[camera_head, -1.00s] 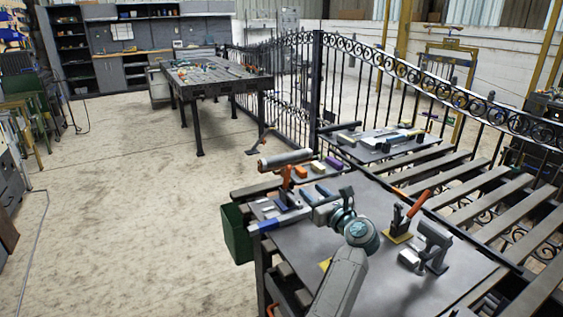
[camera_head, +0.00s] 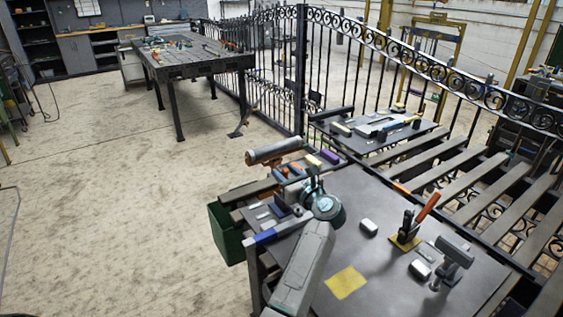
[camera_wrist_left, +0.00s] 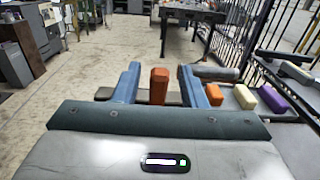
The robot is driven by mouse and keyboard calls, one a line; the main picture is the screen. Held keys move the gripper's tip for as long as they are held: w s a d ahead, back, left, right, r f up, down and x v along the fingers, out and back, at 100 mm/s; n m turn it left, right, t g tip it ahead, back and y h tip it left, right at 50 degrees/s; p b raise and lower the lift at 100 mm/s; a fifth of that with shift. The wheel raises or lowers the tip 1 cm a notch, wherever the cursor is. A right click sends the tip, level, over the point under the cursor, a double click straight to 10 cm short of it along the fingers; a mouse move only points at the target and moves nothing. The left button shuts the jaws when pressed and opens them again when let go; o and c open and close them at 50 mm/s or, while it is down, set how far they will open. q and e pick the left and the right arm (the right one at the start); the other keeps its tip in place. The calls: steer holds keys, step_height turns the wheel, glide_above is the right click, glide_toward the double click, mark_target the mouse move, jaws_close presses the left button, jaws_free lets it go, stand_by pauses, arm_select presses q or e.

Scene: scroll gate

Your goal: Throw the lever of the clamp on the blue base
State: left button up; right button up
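The clamp on the blue base (camera_head: 281,208) stands at the left part of the near table in the head view, largely hidden by my left gripper (camera_head: 300,187). In the left wrist view, its orange lever (camera_wrist_left: 159,86) stands upright between the two blue fingers of my left gripper (camera_wrist_left: 160,84). The fingers are apart, with a visible gap on each side of the lever. The clamp's base is hidden in the wrist view. A second clamp, with an orange-red lever (camera_head: 427,206), stands on a yellow base (camera_head: 404,243) farther right. My right gripper is not in view.
A grey cylinder (camera_head: 278,151) lies just beyond the clamp. Orange, cream and purple (camera_head: 330,157) blocks are beside it. A grey T-shaped piece (camera_head: 455,250), white blocks (camera_head: 369,227) and a yellow square (camera_head: 345,283) are on the table. A green bin (camera_head: 226,235) hangs at left.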

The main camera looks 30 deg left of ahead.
arm_select(q)
steer(key=shift+w+a+r, duration=0.1)
steer(key=shift+w+a, duration=0.15)
steer(key=shift+a, duration=0.2)
steer(key=shift+c, duration=1.1)
jaws_close()
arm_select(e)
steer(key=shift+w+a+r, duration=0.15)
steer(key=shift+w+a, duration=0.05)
